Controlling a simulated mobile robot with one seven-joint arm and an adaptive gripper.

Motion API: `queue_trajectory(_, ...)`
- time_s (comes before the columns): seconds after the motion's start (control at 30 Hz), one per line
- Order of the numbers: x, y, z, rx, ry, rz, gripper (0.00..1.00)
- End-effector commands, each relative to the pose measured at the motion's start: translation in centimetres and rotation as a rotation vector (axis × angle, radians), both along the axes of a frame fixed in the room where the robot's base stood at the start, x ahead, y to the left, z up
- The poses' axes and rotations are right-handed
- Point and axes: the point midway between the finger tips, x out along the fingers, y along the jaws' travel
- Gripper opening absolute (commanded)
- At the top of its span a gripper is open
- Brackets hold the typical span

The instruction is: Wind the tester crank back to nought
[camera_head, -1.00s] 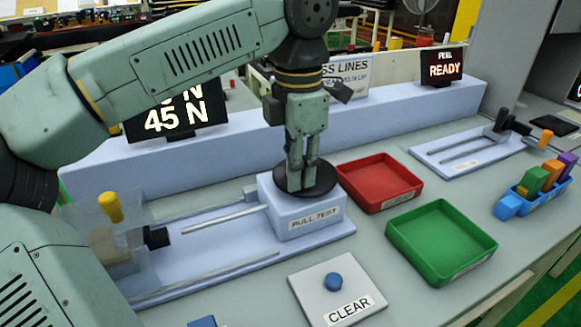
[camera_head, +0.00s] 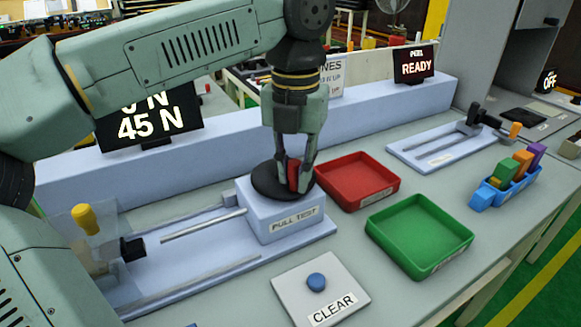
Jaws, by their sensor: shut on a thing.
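The pull tester (camera_head: 309,245) is a pale blue box labelled PULL TEST on a long base with rails. Its crank is a black disc (camera_head: 262,188) on top of the box, with an upright red handle (camera_head: 293,176). My gripper (camera_head: 294,184) points down over the disc, its fingers closed around the red handle and hiding part of it. The tester's display (camera_head: 152,120) reads 45 N on its lower line. The upper line, ending in "N", is partly hidden by my arm. A black clamp block (camera_head: 133,249) sits at the left by the rails.
A red tray (camera_head: 357,181) and a green tray (camera_head: 420,235) lie right of the tester. A CLEAR button (camera_head: 316,282) is in front. The peel tester (camera_head: 448,142), its READY display (camera_head: 414,65) and a blue holder of coloured pieces (camera_head: 508,184) are farther right.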

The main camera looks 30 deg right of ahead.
Motion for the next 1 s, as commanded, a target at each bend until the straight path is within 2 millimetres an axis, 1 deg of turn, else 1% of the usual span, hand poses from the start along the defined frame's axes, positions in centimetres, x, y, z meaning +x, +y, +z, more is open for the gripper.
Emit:
queue_trajectory(0.2, -0.08, -0.23, -0.02, -0.001, 0.002, 0.039, 0.00)
queue_trajectory(0.6, -0.08, -0.28, -0.03, -0.001, 0.002, 0.044, 0.00)
queue_trajectory(0.63, -0.08, -0.28, -0.02, -0.001, 0.002, 0.044, 0.19)
queue_trajectory(0.93, -0.03, -0.25, -0.01, -0.001, 0.001, 0.044, 0.39)
queue_trajectory(1.0, -0.02, -0.25, -0.01, -0.001, 0.001, 0.045, 0.39)
